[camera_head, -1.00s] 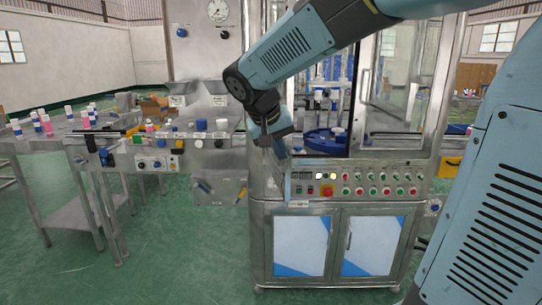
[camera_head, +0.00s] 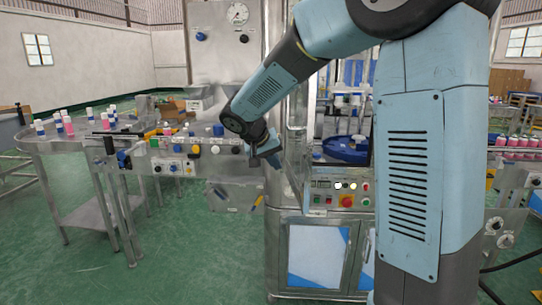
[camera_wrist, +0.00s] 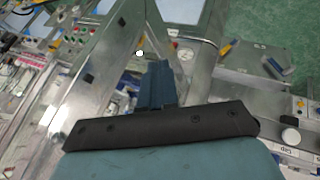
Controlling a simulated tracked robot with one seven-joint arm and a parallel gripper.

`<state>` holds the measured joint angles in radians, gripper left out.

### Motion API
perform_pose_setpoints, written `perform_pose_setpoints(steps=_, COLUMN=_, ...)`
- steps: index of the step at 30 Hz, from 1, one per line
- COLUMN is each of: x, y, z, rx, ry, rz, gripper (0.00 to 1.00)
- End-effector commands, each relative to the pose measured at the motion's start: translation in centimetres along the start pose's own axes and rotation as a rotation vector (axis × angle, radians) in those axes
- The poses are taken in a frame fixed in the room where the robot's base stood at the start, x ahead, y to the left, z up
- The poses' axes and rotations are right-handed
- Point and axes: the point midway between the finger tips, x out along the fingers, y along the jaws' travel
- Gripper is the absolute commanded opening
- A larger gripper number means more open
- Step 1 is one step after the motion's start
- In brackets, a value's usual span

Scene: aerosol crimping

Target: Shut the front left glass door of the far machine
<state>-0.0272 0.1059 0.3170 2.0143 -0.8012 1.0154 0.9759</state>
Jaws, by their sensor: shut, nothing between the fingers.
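The far machine (camera_head: 335,225) is a metal cabinet with a button panel and a blue rotary part inside. Its front left glass door (camera_head: 295,165) appears swung open towards me, seen nearly edge-on, leaving the opening beside it uncovered. My gripper (camera_head: 274,160) is shut and empty, low at the left, outer side of this door. Whether it touches the door cannot be told. In the wrist view my shut fingers (camera_wrist: 156,82) lie close to slanting metal framing. My arm hides the machine's right front.
A conveyor table (camera_head: 60,145) with pink and white bottles stands at the left. A gauge panel (camera_head: 237,14) rises behind my arm. Pink bottles (camera_head: 515,142) stand on another conveyor at the right. Green floor (camera_head: 170,260) is clear in front of the left table.

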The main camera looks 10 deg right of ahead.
Motion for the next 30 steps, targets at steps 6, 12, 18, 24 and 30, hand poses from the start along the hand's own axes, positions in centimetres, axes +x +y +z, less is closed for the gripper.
perform_pose_setpoints(steps=6, x=4.0, y=0.1, z=0.1, rx=-0.001, ry=-0.003, rz=0.001, gripper=0.00)
perform_pose_setpoints(steps=12, x=5.1, y=2.4, z=0.0, rx=0.002, ry=-0.001, rz=0.001, gripper=0.00)
perform_pose_setpoints(steps=18, x=5.7, y=3.5, z=0.0, rx=0.000, ry=0.000, rz=0.000, gripper=0.00)
perform_pose_setpoints(steps=24, x=5.7, y=3.6, z=0.0, rx=-0.001, ry=0.000, rz=0.000, gripper=0.00)
perform_pose_setpoints(steps=30, x=5.7, y=3.6, z=0.0, rx=-0.003, ry=0.001, rz=-0.002, gripper=0.00)
